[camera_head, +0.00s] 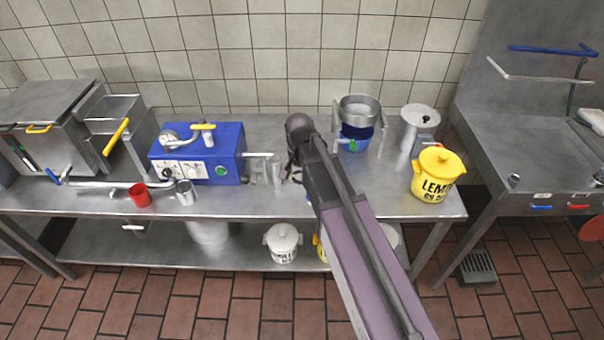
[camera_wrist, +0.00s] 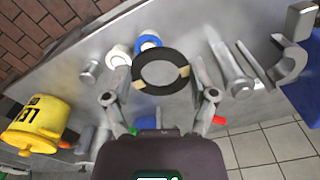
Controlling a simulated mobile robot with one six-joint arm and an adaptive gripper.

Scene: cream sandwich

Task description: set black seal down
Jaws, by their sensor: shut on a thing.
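The black seal (camera_wrist: 162,53) is a dark ring in the middle of the wrist view, between the fingers of my gripper (camera_wrist: 161,80). My gripper is shut on it, with tan patches showing at the ring's left and right sides. The steel bench (camera_wrist: 180,112) lies below; I cannot tell whether the seal touches it or hangs above. In the head view my arm hides the seal, and the fingers cannot be made out.
A blue ring-shaped part (camera_wrist: 148,41) and a white one (camera_wrist: 119,55) are close beyond the seal. Metal parts (camera_wrist: 238,84) lie to its right. In the head view, a blue machine (camera_head: 215,165) stands left and a yellow lemon pot (camera_head: 437,175) right.

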